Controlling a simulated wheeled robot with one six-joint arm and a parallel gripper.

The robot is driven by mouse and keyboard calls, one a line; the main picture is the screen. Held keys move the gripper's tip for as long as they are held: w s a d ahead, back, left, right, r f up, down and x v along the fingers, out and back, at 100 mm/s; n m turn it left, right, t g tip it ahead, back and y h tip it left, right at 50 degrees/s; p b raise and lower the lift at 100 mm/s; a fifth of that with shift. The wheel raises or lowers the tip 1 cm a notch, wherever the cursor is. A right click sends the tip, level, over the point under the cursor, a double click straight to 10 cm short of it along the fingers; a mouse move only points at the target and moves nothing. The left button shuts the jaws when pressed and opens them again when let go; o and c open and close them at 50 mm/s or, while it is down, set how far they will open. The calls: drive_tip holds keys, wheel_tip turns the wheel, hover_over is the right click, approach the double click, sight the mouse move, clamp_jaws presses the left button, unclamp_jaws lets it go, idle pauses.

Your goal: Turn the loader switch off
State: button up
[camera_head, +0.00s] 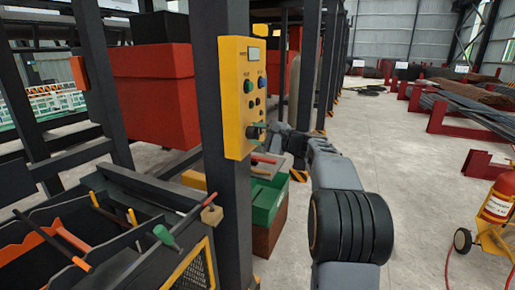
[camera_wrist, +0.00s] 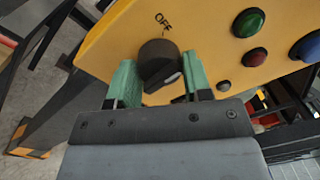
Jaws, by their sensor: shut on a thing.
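The loader switch is a black rotary knob (camera_wrist: 157,57) on a yellow control box (camera_head: 236,95). In the wrist view the word OFF is printed above it with a small tick. A pale pointer mark on the knob's ridge lies at its lower right side, away from OFF. The green fingertips of my gripper (camera_wrist: 161,76) stand on both sides of the knob and are shut on it. In the head view my gripper (camera_head: 260,132) reaches the box's lower part from the right, and the fingers partly hide the knob.
Green, red and blue buttons (camera_wrist: 249,22) sit right of the knob. The box hangs on a dark steel post (camera_head: 232,210). A tool bin (camera_head: 110,235) stands at left, a green crate (camera_head: 268,200) behind the post, and a fire extinguisher (camera_head: 497,203) at far right.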

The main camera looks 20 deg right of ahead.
drive_tip(key=n+b, duration=0.3)
drive_tip(key=b, duration=0.1)
drive_tip(key=shift+f+n, duration=0.4)
drive_tip(key=shift+r+n+y+b, duration=0.2)
drive_tip(key=shift+n+y+b, duration=0.2)
drive_tip(key=shift+n+b, duration=1.3)
drive_tip(key=shift+r+n+g, duration=0.1)
drive_tip(key=shift+n+g, duration=0.2)
drive_tip(key=shift+n, duration=0.2)
drive_tip(key=o, duration=0.9)
drive_tip(key=shift+d, duration=0.1)
drive_tip(key=v, duration=1.3)
drive_tip(key=shift+s+d+p, duration=0.2)
drive_tip(key=shift+s+p, duration=0.1)
drive_tip(key=shift+a, duration=0.1)
